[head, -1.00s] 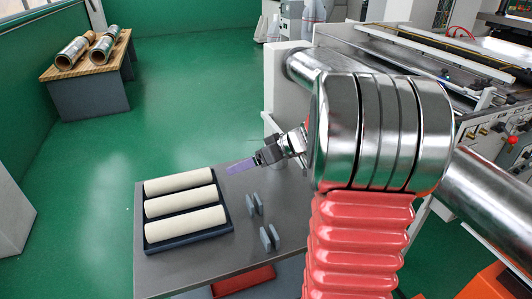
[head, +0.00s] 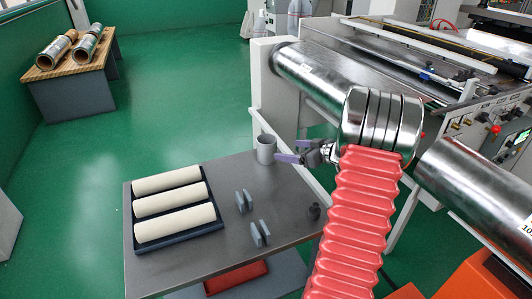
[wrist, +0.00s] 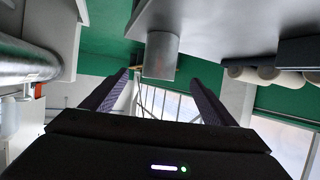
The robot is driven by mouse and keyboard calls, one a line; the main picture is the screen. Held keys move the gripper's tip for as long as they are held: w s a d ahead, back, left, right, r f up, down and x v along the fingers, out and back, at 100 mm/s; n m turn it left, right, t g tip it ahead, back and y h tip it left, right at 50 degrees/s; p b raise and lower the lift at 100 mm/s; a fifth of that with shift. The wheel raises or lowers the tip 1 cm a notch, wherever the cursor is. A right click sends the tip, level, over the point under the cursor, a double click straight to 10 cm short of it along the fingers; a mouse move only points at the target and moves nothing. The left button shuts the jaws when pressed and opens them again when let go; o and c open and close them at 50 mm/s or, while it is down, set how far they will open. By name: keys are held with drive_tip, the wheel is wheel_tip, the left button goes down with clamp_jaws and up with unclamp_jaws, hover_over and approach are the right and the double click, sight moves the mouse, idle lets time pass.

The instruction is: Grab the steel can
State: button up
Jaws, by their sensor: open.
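The steel can (head: 266,149) is a plain grey cylinder standing upright near the far right corner of the grey table (head: 200,255). In the wrist view the can (wrist: 161,56) appears upside down, ahead of and between the fingers. My gripper (head: 293,152) is at the right of the can in the head view, with its purple fingers pointing left at it. The wrist view shows my gripper (wrist: 161,78) open and empty, its two fingers spread wider than the can. I cannot tell exactly how far the fingertips are from it.
A dark tray with cream rolls (head: 175,206) lies left on the table. Grey upright plates (head: 260,234) stand mid-table, and a small dark object (head: 315,211) is near the right edge. A machine with steel rollers (head: 310,80) stands behind and right. A wooden-topped table (head: 75,60) is far left.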

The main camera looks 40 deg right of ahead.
sight(274, 148)
drive_tip(key=shift+x, duration=4.35)
drive_tip(key=shift+x, duration=2.6)
drive_tip(key=shift+s+f, duration=0.1)
drive_tip(key=shift+c, duration=0.2)
drive_tip(key=c, duration=1.2)
